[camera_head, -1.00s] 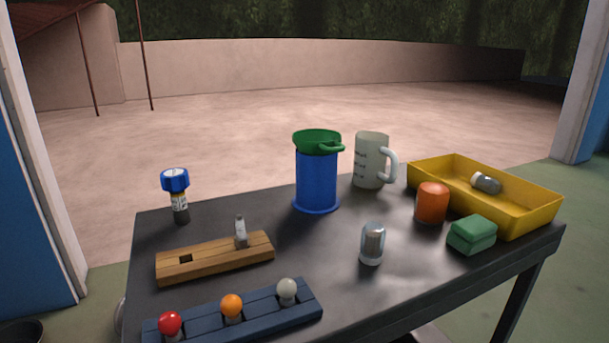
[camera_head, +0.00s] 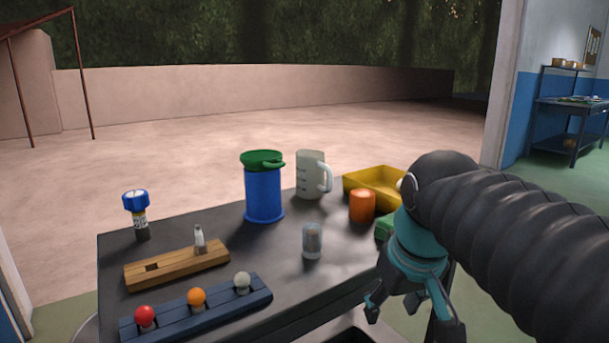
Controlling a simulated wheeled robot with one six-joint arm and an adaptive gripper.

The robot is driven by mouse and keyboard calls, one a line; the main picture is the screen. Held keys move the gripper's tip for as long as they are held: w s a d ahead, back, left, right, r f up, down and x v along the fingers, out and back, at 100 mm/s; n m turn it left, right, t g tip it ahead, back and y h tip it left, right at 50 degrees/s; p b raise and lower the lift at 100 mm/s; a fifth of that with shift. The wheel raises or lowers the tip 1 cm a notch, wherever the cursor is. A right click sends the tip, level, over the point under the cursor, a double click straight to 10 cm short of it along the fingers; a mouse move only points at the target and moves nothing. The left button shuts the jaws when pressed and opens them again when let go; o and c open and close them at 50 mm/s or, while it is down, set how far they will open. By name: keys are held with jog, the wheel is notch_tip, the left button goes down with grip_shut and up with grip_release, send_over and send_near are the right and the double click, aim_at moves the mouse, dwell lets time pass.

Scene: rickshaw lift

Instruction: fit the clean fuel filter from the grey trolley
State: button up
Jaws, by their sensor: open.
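On the dark grey table (camera_head: 290,272), a small white-and-grey cylinder (camera_head: 200,240) stands upright at the right end of a wooden block (camera_head: 150,272); an empty square hole shows at the block's left. A clear, silvery capped cylinder (camera_head: 312,241) stands alone near the middle. I cannot tell which of them is the clean fuel filter. My gripper (camera_head: 408,318) is open and empty, pointing down beside the table's right front edge, right of the silvery cylinder. My arm hides the right part of the table.
A blue container with green funnel top (camera_head: 264,195), a jug (camera_head: 311,175), an orange cylinder (camera_head: 362,206) and a partly hidden yellow tray (camera_head: 372,180) stand behind. A blue-capped bottle (camera_head: 137,215) is at left. A blue rack (camera_head: 200,308) with three coloured knobs lies in front. A shelf (camera_head: 570,120) stands far right.

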aim_at(312, 225)
jog(key=w+a+r+n, duration=0.1)
jog(key=w+r, duration=0.1)
jog(key=w+a+r+g, duration=0.1)
jog(key=w+a+r, duration=0.1)
jog(key=r, duration=0.1)
jog(key=w+a+r+n+p, duration=0.1)
jog(key=w+r, duration=0.2)
jog(key=shift+w+a+r+n+g, duration=0.1)
jog(key=shift+a+r+n+g, duration=0.1)
jog(key=shift+a+n+g, duration=0.15)
jog(key=w+a+r+n+g, duration=0.1)
jog(key=w+a+r, duration=0.2)
jog(key=w+a+r+n+g+p, duration=0.1)
jog(key=w+a+r, duration=0.2)
jog(key=shift+w+a+n, duration=0.1)
jog(key=shift+a+n, duration=0.25)
jog(key=shift+f+b, duration=1.75)
jog(key=shift+f, duration=3.2)
jog(key=c, duration=0.9)
jog(key=shift+r+p, duration=1.9)
jog(key=shift+r, duration=0.45)
jog(key=shift+c, duration=0.2)
jog(key=shift+r, duration=1.15)
